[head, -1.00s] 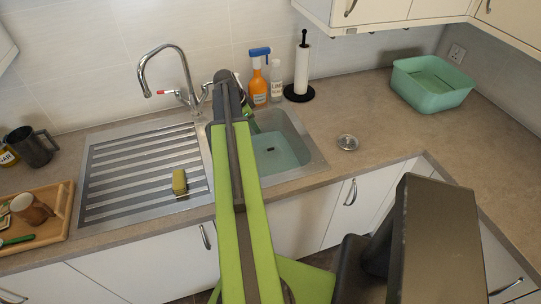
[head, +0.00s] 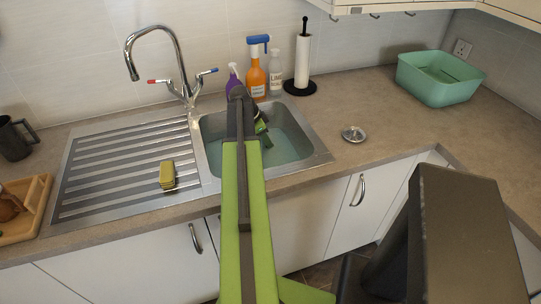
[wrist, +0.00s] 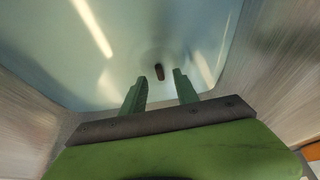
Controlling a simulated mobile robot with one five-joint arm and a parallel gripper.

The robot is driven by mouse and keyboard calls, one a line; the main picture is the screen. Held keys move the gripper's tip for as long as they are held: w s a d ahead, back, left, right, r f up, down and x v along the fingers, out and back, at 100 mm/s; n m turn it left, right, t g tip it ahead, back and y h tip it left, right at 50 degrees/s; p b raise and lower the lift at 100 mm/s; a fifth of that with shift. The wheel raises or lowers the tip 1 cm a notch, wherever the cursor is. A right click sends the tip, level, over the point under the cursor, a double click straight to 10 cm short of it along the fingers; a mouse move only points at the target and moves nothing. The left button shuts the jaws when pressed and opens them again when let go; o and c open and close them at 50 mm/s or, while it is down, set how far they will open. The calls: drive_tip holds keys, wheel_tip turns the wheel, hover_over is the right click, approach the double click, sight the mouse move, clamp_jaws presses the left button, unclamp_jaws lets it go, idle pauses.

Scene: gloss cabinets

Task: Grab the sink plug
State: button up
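My gripper (head: 263,133) reaches down into the sink basin (head: 302,143), which holds bluish water. In the wrist view my gripper (wrist: 159,76) has its two green fingers apart with nothing between them. A small dark upright piece (wrist: 159,71) shows ahead of the gap, in a faint round patch on the basin floor; it may be the sink plug. I cannot tell how far below the fingertips it is. In the head view it is hidden behind my arm. A round silver disc with a knob (head: 353,134), plug- or strainer-like, lies on the counter right of the sink.
The chrome tap (head: 157,45) stands behind the sink. Spray bottles (head: 256,77) and a paper towel roll (head: 302,62) stand along the wall. A yellow sponge (head: 167,174) lies on the drainer. A green tub (head: 438,78) sits at right. Basin walls flank the fingers.

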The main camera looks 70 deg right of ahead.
drive_tip(key=b+x, duration=0.2)
drive_tip(key=x, duration=0.1)
drive_tip(key=shift+f, duration=0.2)
drive_tip(key=shift+r, duration=0.15)
drive_tip(key=shift+c, duration=0.3)
clamp_jaws()
drive_tip(key=shift+r+p, duration=0.15)
drive_tip(key=shift+p, duration=0.2)
